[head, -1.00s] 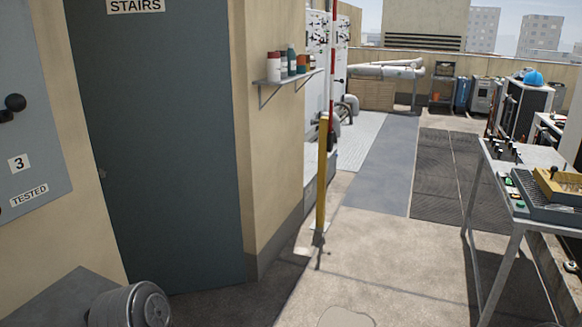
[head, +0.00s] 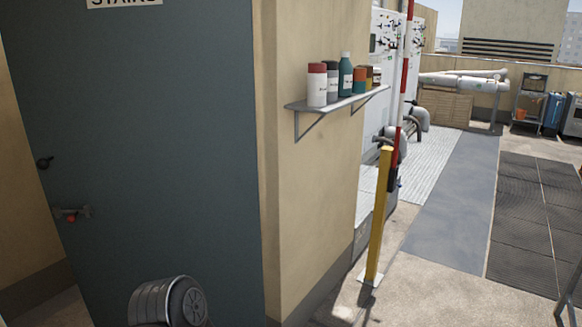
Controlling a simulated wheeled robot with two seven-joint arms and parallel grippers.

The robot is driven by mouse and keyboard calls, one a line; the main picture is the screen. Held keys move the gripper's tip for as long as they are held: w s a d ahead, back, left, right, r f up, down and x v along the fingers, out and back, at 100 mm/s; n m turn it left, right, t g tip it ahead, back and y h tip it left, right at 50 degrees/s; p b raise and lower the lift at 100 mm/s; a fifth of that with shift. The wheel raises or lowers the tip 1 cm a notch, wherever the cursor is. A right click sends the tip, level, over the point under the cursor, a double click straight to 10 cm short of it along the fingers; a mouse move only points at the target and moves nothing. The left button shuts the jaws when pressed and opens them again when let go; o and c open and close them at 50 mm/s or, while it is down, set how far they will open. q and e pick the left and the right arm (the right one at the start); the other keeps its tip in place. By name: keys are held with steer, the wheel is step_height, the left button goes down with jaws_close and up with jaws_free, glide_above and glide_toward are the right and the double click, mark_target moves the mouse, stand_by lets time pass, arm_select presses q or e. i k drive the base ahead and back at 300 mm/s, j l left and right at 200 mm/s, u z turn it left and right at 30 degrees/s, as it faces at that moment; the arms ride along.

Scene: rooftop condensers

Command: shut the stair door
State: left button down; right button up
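The stair door (head: 150,150) is a tall blue-grey panel filling the left of the head view, under a partly cut-off STAIRS sign (head: 123,2). Below that is a grey metal fitting with a red part (head: 72,214). Beige wall and a dark skirting show beyond the door's left edge; I cannot tell how far the door stands from its frame. Neither of my grippers is in view. A ribbed grey rounded part, likely mine, is low in front of the door.
A wall shelf (head: 297,106) with several bottles and cans juts out right of the door. A yellow post (head: 378,215) stands beyond the wall corner, near a red-and-white pole (head: 404,90). A grey walkway (head: 450,210) and open floor lie to the right.

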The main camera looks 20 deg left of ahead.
mark_target(139, 115)
steer(key=i+u, duration=0.1)
steer(key=i, duration=0.4)
steer(key=i+l+u, duration=0.15)
steer(key=i, duration=0.4)
steer(key=i+u, duration=0.15)
steer(key=u, duration=0.25)
steer(key=i+l+u, duration=0.15)
steer(key=u, duration=0.25)
steer(key=i+l+u, duration=0.15)
steer(key=u, duration=0.3)
steer(key=i+l+u, duration=0.1)
steer(key=u, duration=0.3)
steer(key=i+l+u, duration=0.1)
steer(key=u, duration=0.35)
steer(key=i+l+u, duration=0.1)
steer(key=u, duration=0.3)
steer(key=l+u, duration=0.5)
steer(key=u, duration=0.35)
steer(key=l+u, duration=0.2)
steer(key=u, duration=0.2)
